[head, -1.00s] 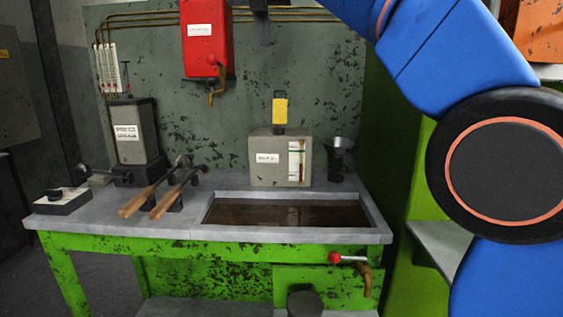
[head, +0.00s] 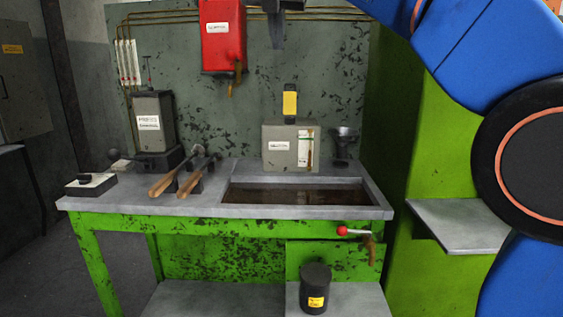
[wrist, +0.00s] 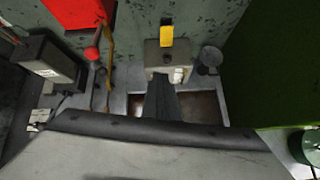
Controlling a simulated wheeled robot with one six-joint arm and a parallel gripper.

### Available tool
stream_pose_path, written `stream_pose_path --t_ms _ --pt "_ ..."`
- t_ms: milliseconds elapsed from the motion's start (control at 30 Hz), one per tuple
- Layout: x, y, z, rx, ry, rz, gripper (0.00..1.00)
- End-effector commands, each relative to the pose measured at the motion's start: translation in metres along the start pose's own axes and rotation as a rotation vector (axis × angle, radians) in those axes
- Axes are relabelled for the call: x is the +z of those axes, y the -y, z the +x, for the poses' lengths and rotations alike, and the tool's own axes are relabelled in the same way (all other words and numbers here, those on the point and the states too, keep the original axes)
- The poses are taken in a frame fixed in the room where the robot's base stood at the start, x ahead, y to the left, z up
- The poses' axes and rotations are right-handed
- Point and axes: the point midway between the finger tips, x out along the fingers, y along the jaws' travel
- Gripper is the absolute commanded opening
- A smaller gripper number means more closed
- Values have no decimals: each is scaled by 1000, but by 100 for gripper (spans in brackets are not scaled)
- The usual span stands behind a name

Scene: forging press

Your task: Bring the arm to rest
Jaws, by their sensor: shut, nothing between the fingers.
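My gripper (head: 277,40) shows at the top of the head view as a dark, narrow, downward-pointing shape, with its fingers together and empty. In the wrist view its closed dark fingers (wrist: 162,90) reach toward the grey box with the yellow top. It hangs in the air in front of the back panel, above the bench in the picture, and appears to touch nothing. My blue arm (head: 480,50) arches from the right side of the head view to the top. The links between arm and gripper are cut off by the top edge.
A green bench (head: 200,225) holds a sunken basin (head: 290,197), two wooden-handled tools (head: 180,180) and a grey box (head: 290,147). A red box (head: 222,35) hangs beside my gripper. A black canister (head: 315,288) stands below. A green column (head: 430,150) with a shelf stands right.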

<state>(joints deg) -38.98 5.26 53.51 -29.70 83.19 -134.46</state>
Motion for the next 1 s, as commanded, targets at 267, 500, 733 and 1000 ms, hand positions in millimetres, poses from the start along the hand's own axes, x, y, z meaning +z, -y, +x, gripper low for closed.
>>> stream_pose_path --t_ms 267,500,733,1000 --pt "-20 54 13 -27 -38 250 0" --pt "-71 135 33 -84 -91 659 0" --pt "-147 218 51 -166 -129 1119 0" --pt "-262 304 70 -289 -140 1685 0"
